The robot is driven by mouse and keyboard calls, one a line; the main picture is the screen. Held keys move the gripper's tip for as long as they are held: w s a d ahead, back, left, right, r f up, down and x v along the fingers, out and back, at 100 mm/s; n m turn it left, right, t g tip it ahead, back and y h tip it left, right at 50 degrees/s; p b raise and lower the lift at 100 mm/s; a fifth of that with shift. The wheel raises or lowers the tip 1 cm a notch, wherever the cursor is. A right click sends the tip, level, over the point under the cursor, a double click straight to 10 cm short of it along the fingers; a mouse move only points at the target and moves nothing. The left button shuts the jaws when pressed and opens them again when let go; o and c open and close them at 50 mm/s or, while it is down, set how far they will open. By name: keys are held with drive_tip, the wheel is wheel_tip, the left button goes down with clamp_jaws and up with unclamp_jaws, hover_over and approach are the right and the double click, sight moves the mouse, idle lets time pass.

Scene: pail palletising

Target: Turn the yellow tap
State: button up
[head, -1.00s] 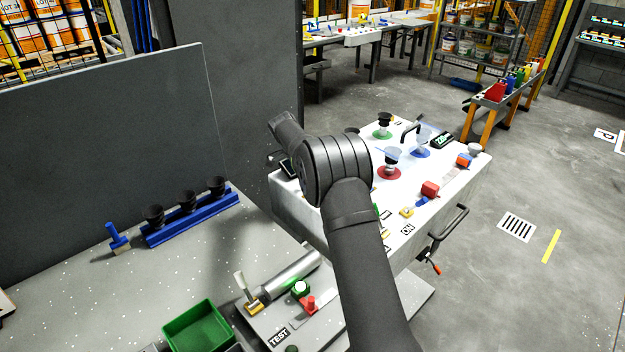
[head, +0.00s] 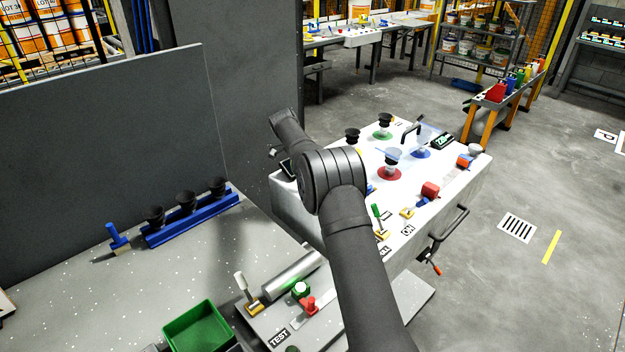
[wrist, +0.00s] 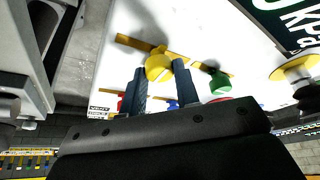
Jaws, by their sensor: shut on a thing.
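The yellow tap (wrist: 158,66) shows near the middle of the wrist view, a rounded yellow knob on a brass-coloured bar against a white panel. My gripper (wrist: 161,70) has one dark finger on each side of it and is shut on it. In the head view my own arm hides the gripper, and I cannot make out the yellow tap there with certainty.
A green tap (wrist: 218,82) sits just right of my right finger, with red and blue parts close below. The white bench (head: 455,195) carries several knobs, levers and cups. A green tray (head: 198,330) and a blue cup rail (head: 190,217) lie at left.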

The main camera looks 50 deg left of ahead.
drive_tip(key=o, duration=1)
drive_tip(key=shift+c, duration=0.2)
drive_tip(key=v, duration=1.2)
drive_tip(key=shift+f, duration=0.1)
drive_tip(key=x, duration=1.1)
drive_tip(key=shift+w+d+f, duration=0.15)
drive_tip(key=shift+f, duration=0.2)
